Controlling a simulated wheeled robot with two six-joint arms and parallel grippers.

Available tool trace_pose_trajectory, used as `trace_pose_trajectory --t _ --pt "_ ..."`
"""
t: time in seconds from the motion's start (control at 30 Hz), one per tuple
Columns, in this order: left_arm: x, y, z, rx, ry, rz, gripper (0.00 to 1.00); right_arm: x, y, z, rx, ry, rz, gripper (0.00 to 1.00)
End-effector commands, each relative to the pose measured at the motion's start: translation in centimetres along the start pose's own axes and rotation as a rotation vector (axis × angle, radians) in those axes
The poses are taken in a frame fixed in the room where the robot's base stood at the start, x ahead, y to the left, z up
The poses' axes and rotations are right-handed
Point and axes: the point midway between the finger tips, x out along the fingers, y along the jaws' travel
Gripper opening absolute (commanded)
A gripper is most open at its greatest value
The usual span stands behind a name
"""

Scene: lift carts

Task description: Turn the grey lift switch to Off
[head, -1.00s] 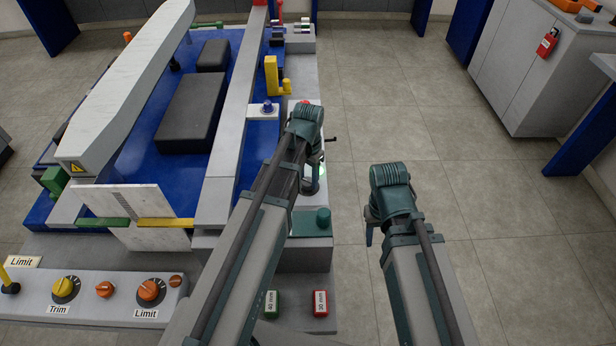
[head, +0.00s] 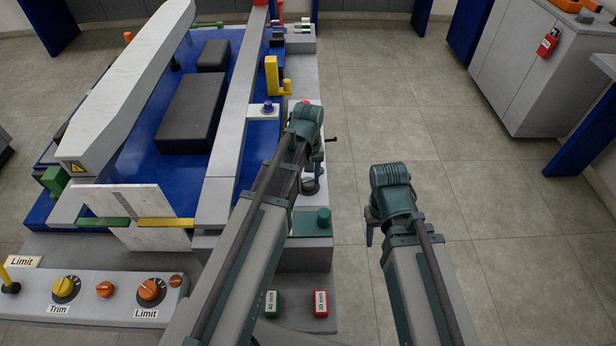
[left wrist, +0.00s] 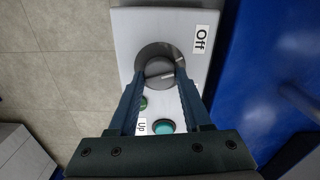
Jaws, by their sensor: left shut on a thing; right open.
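The grey lift switch (left wrist: 158,66) is a round dark-grey knob on a pale panel in the left wrist view. The white Off label (left wrist: 202,40) lies to its right. My left gripper (left wrist: 162,76) is shut on the knob, one finger on each side. In the head view the switch (head: 309,186) shows partly below my left gripper (head: 317,170), whose wrist hides much of the panel. The knob's exact pointing direction is hard to tell. My right gripper (head: 371,228) is open and empty, over the floor to the right.
A green button (left wrist: 143,103), an Up label (left wrist: 141,125) and a teal button (left wrist: 164,126) sit near the switch. The blue lift cart (head: 140,155) stands to the left, with a yellow post (head: 271,76) farther back.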

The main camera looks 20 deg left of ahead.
Motion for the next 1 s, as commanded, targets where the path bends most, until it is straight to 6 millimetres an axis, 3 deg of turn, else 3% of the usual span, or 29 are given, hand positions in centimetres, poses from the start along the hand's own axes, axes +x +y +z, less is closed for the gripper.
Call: trace_pose_trajectory --t 0.4,1.0 --pt "0.01 -0.03 0.02 -0.195 0.000 0.000 0.00 0.01 0.00 0.00 0.000 0.000 0.000 0.50" --pt "0.01 -0.04 0.01 -0.232 0.000 0.000 0.00 0.01 0.00 0.00 0.000 0.000 0.000 0.50"
